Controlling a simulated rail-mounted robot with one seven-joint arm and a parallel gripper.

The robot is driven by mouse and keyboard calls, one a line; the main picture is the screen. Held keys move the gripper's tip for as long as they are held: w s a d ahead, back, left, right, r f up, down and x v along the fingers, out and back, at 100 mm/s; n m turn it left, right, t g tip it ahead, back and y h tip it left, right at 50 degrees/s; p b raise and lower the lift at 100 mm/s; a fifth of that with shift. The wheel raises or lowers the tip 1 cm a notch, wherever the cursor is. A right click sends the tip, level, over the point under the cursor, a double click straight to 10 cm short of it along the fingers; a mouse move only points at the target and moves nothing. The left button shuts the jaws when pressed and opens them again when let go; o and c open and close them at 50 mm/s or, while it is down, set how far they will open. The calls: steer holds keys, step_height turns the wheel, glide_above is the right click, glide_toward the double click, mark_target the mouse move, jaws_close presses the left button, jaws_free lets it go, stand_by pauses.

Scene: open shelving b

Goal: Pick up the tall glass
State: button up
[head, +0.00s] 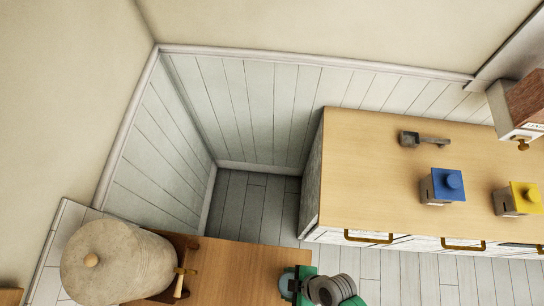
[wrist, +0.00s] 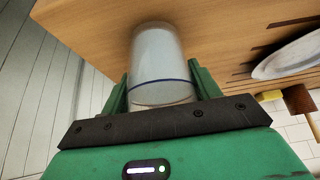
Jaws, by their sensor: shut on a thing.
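The tall glass (wrist: 158,55) is pale and see-through with a dark blue band near one end. In the wrist view it lies between the two green fingers of my gripper (wrist: 158,72), which are shut on its sides. In the head view my gripper (head: 298,281) is at the bottom edge, over the right end of a brown wooden surface (head: 235,268). A small grey round shape there appears to be the glass (head: 285,283), mostly hidden by the gripper. I cannot tell whether the glass touches the surface.
A large beige lidded pot (head: 112,265) stands at the lower left. A light wooden cabinet (head: 365,185) at right bears a blue-topped block (head: 444,186), a yellow-topped block (head: 518,199) and a grey item (head: 423,139). A white dish (wrist: 288,58) is right of the glass in the wrist view.

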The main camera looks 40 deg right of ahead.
steer(key=s+d+b, duration=0.5)
steer(key=s+d, duration=0.7)
steer(key=s, duration=0.2)
steer(key=shift+s, duration=0.4)
stand_by(0.4)
